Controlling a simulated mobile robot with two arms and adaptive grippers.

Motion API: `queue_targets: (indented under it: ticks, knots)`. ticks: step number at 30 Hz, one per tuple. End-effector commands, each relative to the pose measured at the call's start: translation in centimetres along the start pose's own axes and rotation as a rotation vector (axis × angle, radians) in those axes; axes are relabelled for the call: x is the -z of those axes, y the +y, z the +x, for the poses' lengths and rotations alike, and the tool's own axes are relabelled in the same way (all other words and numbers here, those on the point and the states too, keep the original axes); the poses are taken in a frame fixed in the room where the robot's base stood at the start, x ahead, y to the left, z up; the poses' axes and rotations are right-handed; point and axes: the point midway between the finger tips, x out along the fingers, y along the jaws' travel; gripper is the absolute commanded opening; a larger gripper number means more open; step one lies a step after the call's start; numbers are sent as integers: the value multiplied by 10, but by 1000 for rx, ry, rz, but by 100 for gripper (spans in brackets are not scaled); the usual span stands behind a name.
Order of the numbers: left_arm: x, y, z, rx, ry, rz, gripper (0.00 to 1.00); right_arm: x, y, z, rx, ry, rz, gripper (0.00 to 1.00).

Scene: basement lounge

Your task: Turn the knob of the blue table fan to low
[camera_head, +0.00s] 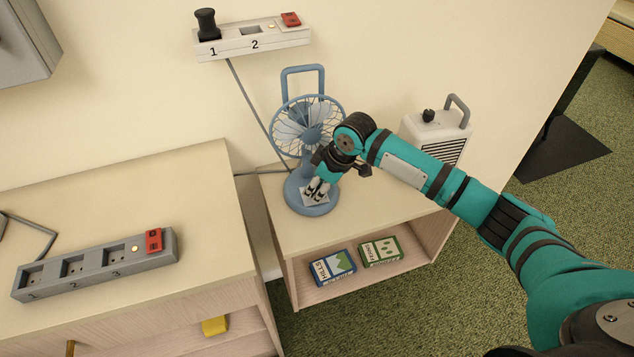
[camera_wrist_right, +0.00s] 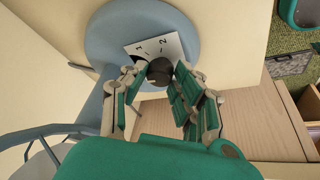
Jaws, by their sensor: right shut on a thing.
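The blue table fan (camera_head: 308,120) stands upright on the small wooden cabinet, its round base (camera_head: 318,209) near the cabinet's wall side. In the right wrist view the fan's base (camera_wrist_right: 105,35) carries a white dial plate (camera_wrist_right: 170,45) marked 1 and 2, with a dark round knob (camera_wrist_right: 160,71) on it. My right gripper (camera_head: 318,190) reaches down in front of the fan's post. Its fingers (camera_wrist_right: 158,82) are closed on both sides of the knob. The knob's pointer is too small and covered to read. My left gripper is out of view.
A white heater-like box with a handle (camera_head: 437,130) stands right of the fan. A wall socket strip (camera_head: 250,40) holds a black plug. A grey power strip (camera_head: 95,264) lies on the left cabinet. Two boxes (camera_head: 333,268) sit on the lower shelf.

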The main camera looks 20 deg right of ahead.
Motion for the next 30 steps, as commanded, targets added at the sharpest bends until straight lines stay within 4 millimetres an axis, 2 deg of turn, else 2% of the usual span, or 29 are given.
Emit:
queue_targets:
  ticks: [1, 15, 21, 30]
  knots:
    - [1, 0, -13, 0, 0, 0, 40, 2, -1, -5, -7, -4, 24, 0]
    - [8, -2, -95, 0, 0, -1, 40, 4, -5, -7, -157, -23, 394, 0]
    - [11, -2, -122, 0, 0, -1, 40, 5, -6, -5, -229, -30, 565, 0]
    - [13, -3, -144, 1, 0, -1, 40, 5, -6, -2, -316, -39, 772, 0]
